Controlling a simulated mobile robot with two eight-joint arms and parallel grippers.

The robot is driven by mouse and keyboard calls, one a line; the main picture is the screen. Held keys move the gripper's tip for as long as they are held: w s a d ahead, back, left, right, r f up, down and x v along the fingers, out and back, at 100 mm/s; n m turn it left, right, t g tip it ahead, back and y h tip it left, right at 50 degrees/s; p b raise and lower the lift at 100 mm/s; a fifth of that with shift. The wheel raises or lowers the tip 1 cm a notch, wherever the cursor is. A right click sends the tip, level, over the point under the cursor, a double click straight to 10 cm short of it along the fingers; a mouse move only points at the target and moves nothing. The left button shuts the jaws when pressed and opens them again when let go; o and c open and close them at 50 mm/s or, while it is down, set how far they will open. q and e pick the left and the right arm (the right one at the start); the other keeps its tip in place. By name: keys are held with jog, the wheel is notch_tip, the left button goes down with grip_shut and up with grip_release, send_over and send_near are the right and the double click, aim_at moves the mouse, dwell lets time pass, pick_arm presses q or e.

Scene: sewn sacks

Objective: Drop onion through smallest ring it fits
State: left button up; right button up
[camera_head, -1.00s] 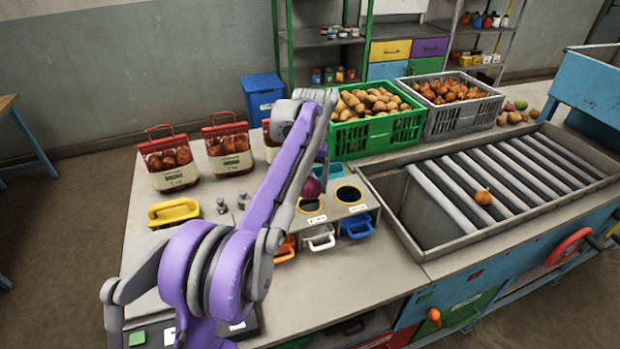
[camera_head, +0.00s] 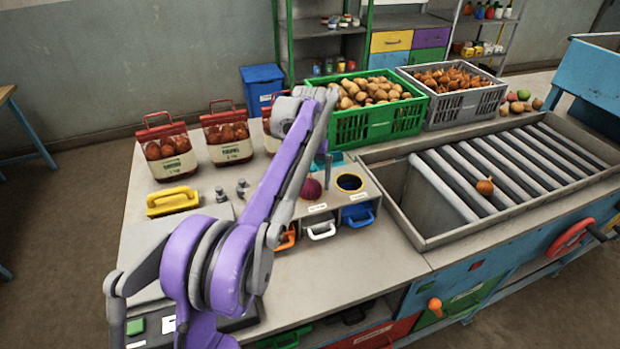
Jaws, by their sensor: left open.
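A dark red onion (camera_head: 311,189) sits at the middle opening of the grey sorting box (camera_head: 364,203), covering most of that ring. I cannot tell how deep it sits. Any ring further left is hidden behind my left arm. Under the openings are an orange bin (camera_head: 286,238), a white bin (camera_head: 320,228) and a blue bin (camera_head: 358,214). My left gripper (camera_head: 325,166) is open just above the onion, apart from it and largely hidden by its arm. My right gripper is out of view.
A green crate of potatoes (camera_head: 366,125) and a grey crate of onions (camera_head: 465,108) stand behind. A roller tray (camera_head: 420,228) with one onion (camera_head: 485,186) is to the right. Filled sacks (camera_head: 167,152) and a yellow-handled thing (camera_head: 173,201) are at left. The front counter is clear.

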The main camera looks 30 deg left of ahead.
aim_at(310, 177)
pick_arm(q)
notch_tip(310, 177, up, 11)
jog(key=p, duration=0.1)
jog(key=shift+p, duration=0.3)
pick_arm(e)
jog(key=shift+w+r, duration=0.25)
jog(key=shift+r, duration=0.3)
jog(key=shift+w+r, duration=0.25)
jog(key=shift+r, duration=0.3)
pick_arm(q)
jog(key=shift+f, duration=0.1)
